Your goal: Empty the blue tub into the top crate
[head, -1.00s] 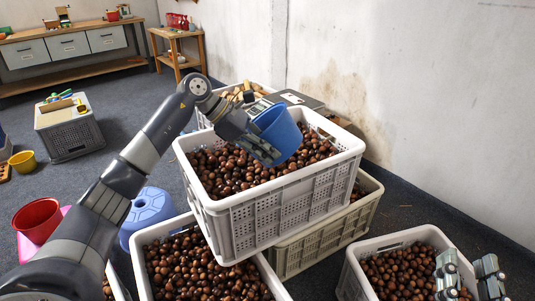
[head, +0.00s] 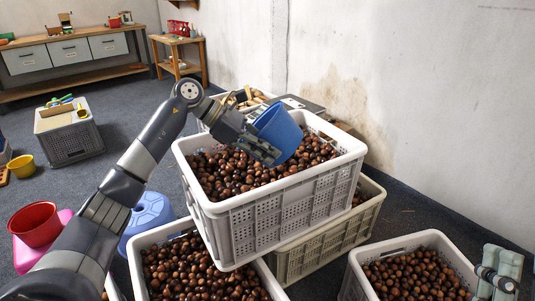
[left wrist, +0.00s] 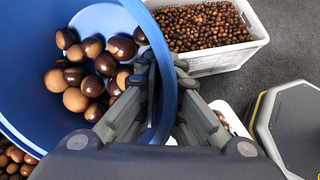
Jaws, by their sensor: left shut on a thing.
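The blue tub (head: 281,131) hangs tilted over the top crate (head: 285,196), a white crate full of chestnuts. In the left wrist view, the tub (left wrist: 22,95) has several chestnuts (left wrist: 98,68) inside it, lying against its wall. My left gripper (head: 266,152) is shut on the tub's wall; in the left wrist view the fingers (left wrist: 160,98) straddle its rim.
The top crate rests on a beige crate (head: 315,248). White crates of chestnuts stand at front left (head: 140,262) and front right (head: 352,278). A blue stool (head: 150,212) and red bucket (head: 35,224) are at left. A wall stands close at right.

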